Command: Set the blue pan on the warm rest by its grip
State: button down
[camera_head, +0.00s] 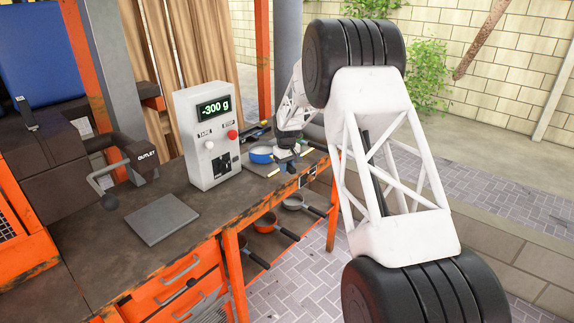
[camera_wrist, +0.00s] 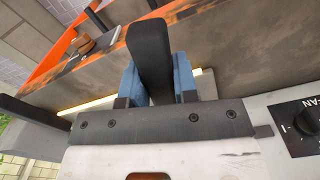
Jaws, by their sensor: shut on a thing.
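The pan's bowl is hidden in the wrist view. A glowing yellow strip (camera_head: 272,174) lies near the gripper. I cannot tell which surface is the warm rest, or whether the pan touches the bench.
A white scale box (camera_head: 205,137) reading -300 g stands mid-bench. A flat grey plate (camera_head: 160,218) lies in front of it. An outlet machine (camera_head: 125,160) is at the left. The front bench top is mostly clear.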

jog(key=shift+f, duration=0.2)
dwell(0.3)
jog(key=c, duration=0.8)
grip_release()
jog(key=shift+f, duration=0.1)
jog(key=shift+r, duration=3.95)
jog(key=shift+r, duration=0.1)
